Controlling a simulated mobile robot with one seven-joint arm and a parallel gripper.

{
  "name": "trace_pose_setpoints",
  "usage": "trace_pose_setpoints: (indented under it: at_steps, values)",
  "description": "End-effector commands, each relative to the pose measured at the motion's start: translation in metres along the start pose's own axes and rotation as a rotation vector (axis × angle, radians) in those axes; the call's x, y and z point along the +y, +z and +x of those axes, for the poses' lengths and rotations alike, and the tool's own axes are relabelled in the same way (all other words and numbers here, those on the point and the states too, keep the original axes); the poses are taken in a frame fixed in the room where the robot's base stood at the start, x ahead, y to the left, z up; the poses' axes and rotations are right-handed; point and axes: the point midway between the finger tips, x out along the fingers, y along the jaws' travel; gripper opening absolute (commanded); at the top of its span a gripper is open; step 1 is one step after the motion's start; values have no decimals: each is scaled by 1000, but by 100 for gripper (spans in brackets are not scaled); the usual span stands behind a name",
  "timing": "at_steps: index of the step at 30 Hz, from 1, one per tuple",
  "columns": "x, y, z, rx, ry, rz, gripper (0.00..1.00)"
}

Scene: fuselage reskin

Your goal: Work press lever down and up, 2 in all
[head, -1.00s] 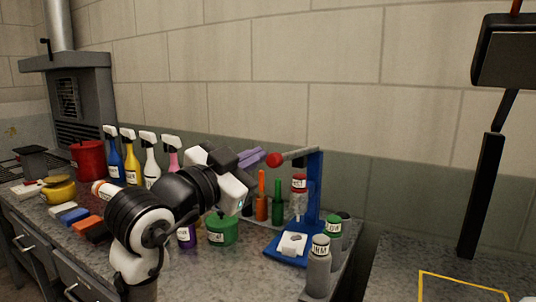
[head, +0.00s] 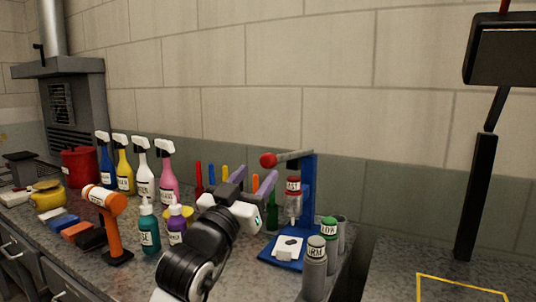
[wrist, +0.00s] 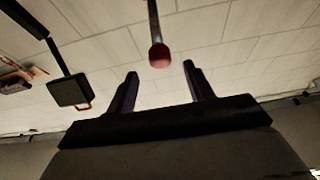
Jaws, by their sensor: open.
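The blue press (head: 309,190) stands on the bench. Its grey lever (head: 292,156) sticks out to the left from the top of the post, close to level, with a red knob (head: 268,160) at its end. A red-topped vial (head: 293,186) is under the lever, above a white block (head: 288,246) on the blue base. My gripper (head: 252,180) is open and empty, its fingers apart just below and left of the knob. In the wrist view the red knob (wrist: 159,56) lies ahead, between the lines of the two fingers (wrist: 160,75), apparently not touching them.
Bottles (head: 177,225), a orange stand (head: 113,225) and spray bottles (head: 144,170) crowd the left. Coloured handles (head: 225,173) stand behind my gripper. A dark monitor (head: 505,50) hangs at the right.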

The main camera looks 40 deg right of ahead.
Motion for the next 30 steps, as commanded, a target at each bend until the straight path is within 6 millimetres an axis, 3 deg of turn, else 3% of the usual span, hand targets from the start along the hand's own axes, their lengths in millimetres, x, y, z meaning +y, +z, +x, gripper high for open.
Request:
trace_pose_setpoints:
  at_steps: [3, 9, 22, 30]
  values:
    - [0, -3, 27, -2, 1, 0, 52]
    - [0, -2, 55, -1, 1, 2, 52]
    - [0, 0, 66, 0, 0, 2, 52]
    - [0, 0, 65, 0, 0, 2, 19]
